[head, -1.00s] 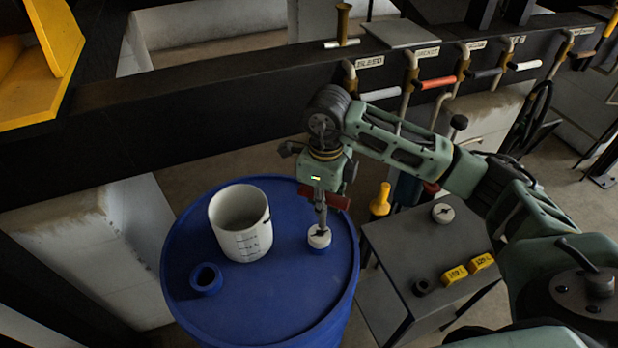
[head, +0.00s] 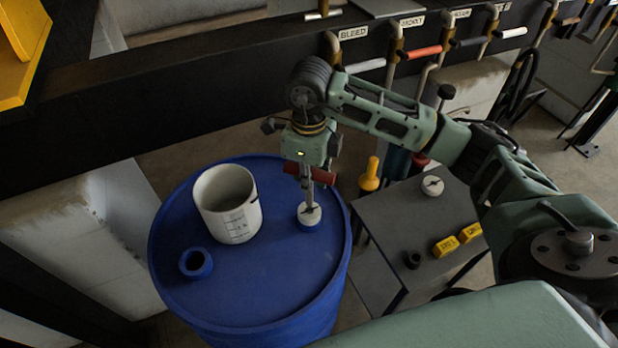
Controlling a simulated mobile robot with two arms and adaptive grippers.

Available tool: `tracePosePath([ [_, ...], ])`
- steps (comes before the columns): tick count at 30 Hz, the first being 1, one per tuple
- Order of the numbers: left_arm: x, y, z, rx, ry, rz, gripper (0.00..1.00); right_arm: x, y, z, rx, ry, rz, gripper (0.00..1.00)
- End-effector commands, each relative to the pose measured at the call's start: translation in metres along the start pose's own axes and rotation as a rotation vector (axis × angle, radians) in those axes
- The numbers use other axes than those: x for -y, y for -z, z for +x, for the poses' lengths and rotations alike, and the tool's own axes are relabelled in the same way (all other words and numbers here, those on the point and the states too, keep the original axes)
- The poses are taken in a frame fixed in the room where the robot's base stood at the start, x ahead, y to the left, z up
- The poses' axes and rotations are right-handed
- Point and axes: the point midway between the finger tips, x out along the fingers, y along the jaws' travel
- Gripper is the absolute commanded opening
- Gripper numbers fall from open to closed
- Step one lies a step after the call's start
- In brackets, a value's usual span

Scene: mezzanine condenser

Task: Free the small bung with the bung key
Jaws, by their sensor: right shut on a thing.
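The small bung (head: 309,212) is a pale round cap in a short blue neck on top of the blue drum (head: 270,290), near its right side. My right gripper (head: 309,166) is above it, shut on the red cross handle of the bung key (head: 308,191). The key stands about upright, its grey shaft reaching down to the middle of the bung's top. Whether its tip is seated in the bung is too small to tell. My left gripper is not in view.
On the drum stand a white graduated bucket (head: 228,206) and an open blue neck (head: 196,262). A grey table (head: 375,218) at right holds a pale slotted disc (head: 432,185), two yellow blocks (head: 446,246) and a black ring (head: 412,259). Labelled valve pipes (head: 397,45) line the back beam.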

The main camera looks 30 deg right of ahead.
Motion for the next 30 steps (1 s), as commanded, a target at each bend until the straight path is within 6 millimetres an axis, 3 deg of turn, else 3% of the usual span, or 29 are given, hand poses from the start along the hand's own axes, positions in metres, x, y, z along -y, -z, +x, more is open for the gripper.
tracePosePath([
  [15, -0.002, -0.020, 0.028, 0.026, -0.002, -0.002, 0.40, 0.000, 0.000, 0.028, 0.002, 0.001, 0.000, 0.00],
  [25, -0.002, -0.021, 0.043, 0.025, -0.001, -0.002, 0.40, 0.000, -0.001, 0.044, 0.002, 0.001, 0.001, 0.00],
  [30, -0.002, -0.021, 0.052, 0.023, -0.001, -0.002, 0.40, 0.001, 0.000, 0.044, 0.002, 0.002, -0.091, 0.00],
])
